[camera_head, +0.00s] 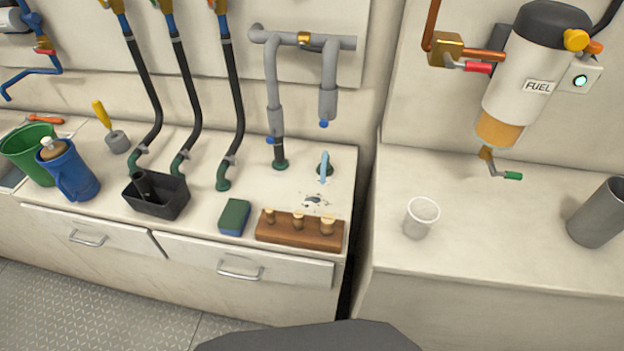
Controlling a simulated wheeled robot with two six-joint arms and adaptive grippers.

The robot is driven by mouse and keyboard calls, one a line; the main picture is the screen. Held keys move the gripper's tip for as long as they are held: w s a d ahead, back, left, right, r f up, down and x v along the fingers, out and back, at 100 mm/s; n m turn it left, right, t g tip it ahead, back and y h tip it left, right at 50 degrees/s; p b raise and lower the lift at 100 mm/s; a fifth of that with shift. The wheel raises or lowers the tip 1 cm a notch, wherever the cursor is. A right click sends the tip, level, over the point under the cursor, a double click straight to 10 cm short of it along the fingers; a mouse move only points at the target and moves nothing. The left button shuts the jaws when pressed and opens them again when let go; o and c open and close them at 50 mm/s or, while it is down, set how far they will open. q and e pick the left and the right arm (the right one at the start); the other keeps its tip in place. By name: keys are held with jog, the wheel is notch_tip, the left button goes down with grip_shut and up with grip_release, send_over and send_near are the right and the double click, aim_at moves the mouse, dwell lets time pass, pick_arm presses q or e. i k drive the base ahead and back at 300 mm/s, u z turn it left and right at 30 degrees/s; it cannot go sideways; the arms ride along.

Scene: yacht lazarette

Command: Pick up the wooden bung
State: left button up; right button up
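Three wooden bungs stand upright in a row in a brown wooden block (288,238) on the left counter, near its front right corner. The left bung (270,215) looks smallest, the middle bung (298,220) is a little larger, and the right bung (327,225) looks largest. Their lower ends are hidden in the block. Neither of my grippers is in view.
A green and blue sponge (235,217) lies left of the block. A black bin (157,195), blue jug (70,175) and green bucket (27,152) stand further left. A clear cup (420,217) stands on the right counter (500,240).

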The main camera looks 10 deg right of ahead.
aim_at(298, 216)
jog(key=u, duration=1.6)
jog(key=i, duration=0.85)
jog(key=z, duration=2.65)
